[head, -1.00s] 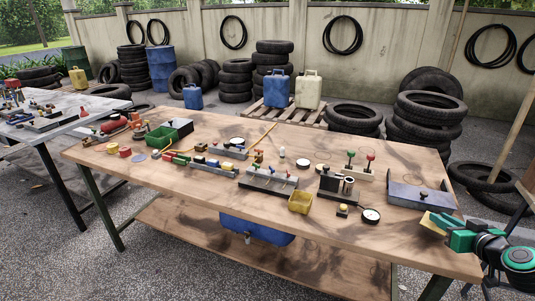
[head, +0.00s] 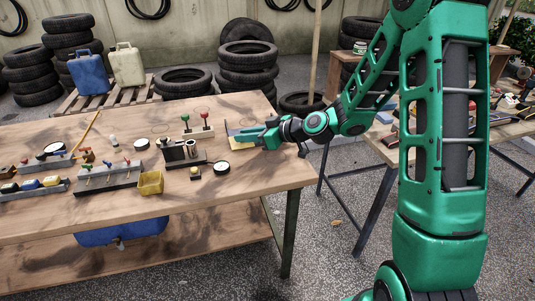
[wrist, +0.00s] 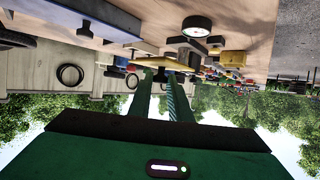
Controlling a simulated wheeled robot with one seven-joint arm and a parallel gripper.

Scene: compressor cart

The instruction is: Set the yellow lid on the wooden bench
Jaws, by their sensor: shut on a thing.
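The yellow lid (head: 241,143) is at the tips of my gripper (head: 262,139), over the right end of the wooden bench (head: 245,182). In the wrist view, the lid (wrist: 152,62) shows edge-on beyond the two green fingers (wrist: 161,85), with a dark part between the fingertips. My gripper is shut on it. I cannot tell whether the lid touches the bench top. My gripper partly hides the lid in the head view.
A blue-edged grey plate (wrist: 78,16) lies close beside the lid. The bench's front right corner is bare. Another table (head: 395,150) stands to the right.

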